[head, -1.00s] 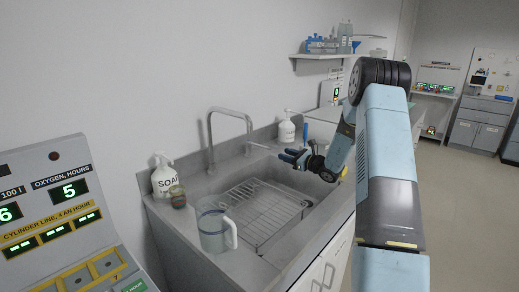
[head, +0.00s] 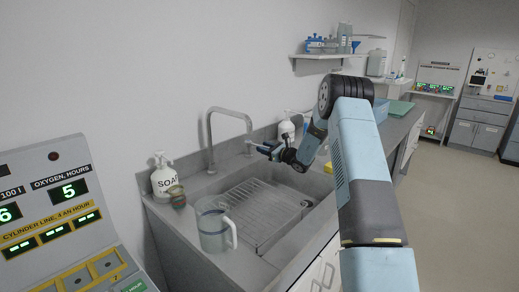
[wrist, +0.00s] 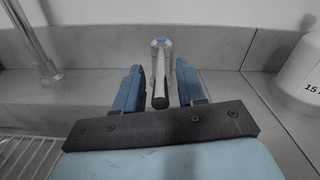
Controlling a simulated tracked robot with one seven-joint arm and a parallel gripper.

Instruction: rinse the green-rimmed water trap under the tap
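A small jar with greenish and reddish colouring (head: 177,196), which may be the water trap, stands on the sink's left ledge beside the soap bottle; its rim is too small to make out. The tall curved tap (head: 210,135) rises behind the sink, and its pipe shows in the wrist view (wrist: 35,42). My gripper (head: 262,148) is at the tap's lever. In the wrist view the silver lever with a blue mark (wrist: 160,72) stands between the two blue fingers of my gripper (wrist: 159,88). The fingers are apart, with gaps beside the lever, and hold nothing.
The sink (head: 275,233) has a wire rack (head: 250,205) in its basin. A clear jug (head: 212,228) stands at its front left. A soap bottle (head: 163,176) is at the left, and a white pump bottle (head: 286,128) stands behind my gripper. A control panel (head: 60,220) fills the left.

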